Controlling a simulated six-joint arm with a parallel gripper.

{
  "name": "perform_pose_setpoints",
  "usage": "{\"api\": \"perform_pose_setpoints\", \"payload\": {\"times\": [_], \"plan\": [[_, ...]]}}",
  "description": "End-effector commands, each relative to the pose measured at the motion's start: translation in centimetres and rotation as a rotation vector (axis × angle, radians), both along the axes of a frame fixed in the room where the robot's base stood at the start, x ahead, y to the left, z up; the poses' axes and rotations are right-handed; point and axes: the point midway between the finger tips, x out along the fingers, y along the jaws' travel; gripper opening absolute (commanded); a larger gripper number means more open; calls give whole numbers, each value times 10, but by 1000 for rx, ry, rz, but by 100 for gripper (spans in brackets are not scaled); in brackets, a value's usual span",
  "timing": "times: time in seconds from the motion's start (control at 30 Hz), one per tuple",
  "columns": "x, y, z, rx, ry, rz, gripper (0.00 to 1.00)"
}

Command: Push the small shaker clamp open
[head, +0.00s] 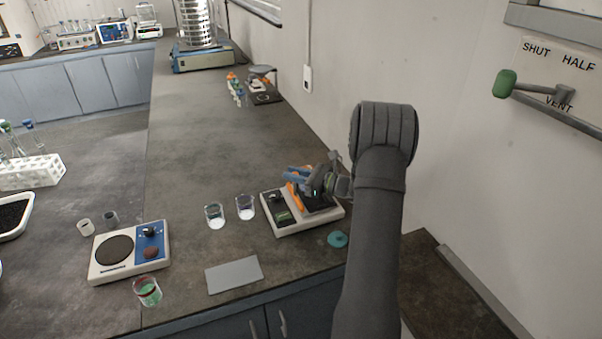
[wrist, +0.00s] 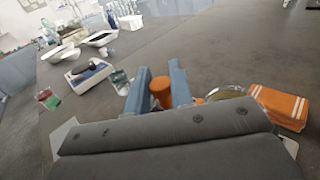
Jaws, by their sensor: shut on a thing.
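The small shaker (head: 282,222) is a low cream device with a dark panel near the front right edge of the bench. My gripper (head: 291,174), with blue fingers, reaches over it from the right in the head view. In the wrist view, the blue fingers (wrist: 160,84) stand on both sides of an upright orange, round-topped piece (wrist: 161,94), which looks like the clamp's handle. My gripper is shut on it. An orange bar (head: 294,197) shows below the fingers in the head view. My wrist hides much of the shaker's top, so the clamp's angle is unclear.
Two glass beakers (head: 214,216) stand left of the shaker. A teal lid (head: 337,239) lies at its front right. A hotplate (head: 128,251) and a grey plate (head: 234,275) are nearer the front left. An orange striped block (wrist: 278,106) is right of my fingers.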

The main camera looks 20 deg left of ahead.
Motion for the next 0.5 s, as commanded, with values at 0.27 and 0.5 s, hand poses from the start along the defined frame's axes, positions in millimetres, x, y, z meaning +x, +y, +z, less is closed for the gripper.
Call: {"api": "perform_pose_setpoints", "payload": {"times": [0.27, 0.5], "plan": [[-4, 4, 0, -1, 1, 1, 0], [-4, 4, 0, -1, 1, 1, 41]]}}
